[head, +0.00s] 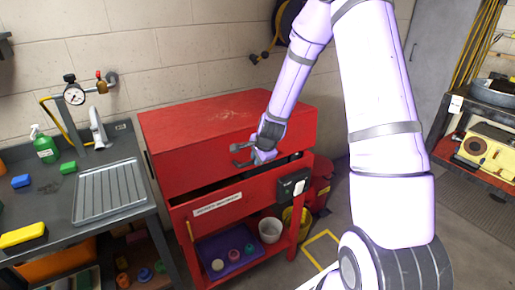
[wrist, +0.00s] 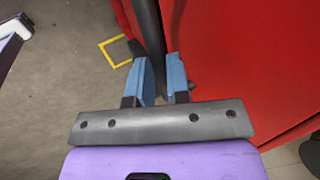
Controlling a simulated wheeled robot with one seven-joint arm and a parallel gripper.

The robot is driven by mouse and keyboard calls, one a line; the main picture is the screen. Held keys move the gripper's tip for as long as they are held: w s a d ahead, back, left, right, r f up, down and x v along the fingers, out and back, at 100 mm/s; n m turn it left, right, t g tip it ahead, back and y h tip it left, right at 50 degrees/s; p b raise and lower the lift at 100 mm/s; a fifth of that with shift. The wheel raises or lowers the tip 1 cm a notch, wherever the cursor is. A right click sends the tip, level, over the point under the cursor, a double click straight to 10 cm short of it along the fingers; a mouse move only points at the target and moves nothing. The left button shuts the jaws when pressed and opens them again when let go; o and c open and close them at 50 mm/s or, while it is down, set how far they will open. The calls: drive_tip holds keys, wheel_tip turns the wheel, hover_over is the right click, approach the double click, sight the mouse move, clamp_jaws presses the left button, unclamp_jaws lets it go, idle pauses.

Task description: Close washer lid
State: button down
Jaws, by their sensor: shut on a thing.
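The red washer (head: 182,212) stands against the wall in the middle of the head view. Its red lid (head: 205,160) is partly open, with a dark gap between the lid's lower front edge and the tub. My gripper (head: 250,155) is at the right part of the lid's front face. In the wrist view, the blue fingers of my gripper (wrist: 162,78) are on both sides of a dark bar (wrist: 149,30), which looks like the lid handle, and are shut on it. Red panels lie close beside the bar. The inside of the tub is mostly hidden.
A sink bench (head: 108,190) with a green spray bottle (head: 44,146) stands to the left. A small control box (head: 292,185) sits on the washer's front right. Below are a purple tray (head: 232,250) and buckets. A yellow floor outline (head: 322,237) lies to the right.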

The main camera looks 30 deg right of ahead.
drive_tip(key=f, duration=0.2)
drive_tip(key=s+f, duration=0.1)
drive_tip(key=f, duration=0.1)
drive_tip(key=shift+s, duration=0.15)
drive_tip(key=c, duration=1.6)
unclamp_jaws()
drive_tip(key=shift+r, duration=0.25)
drive_tip(key=o, duration=0.5)
drive_tip(key=shift+r, duration=0.1)
drive_tip(key=v, duration=1)
drive_tip(key=shift+r, duration=0.3)
drive_tip(key=shift+s, duration=0.15)
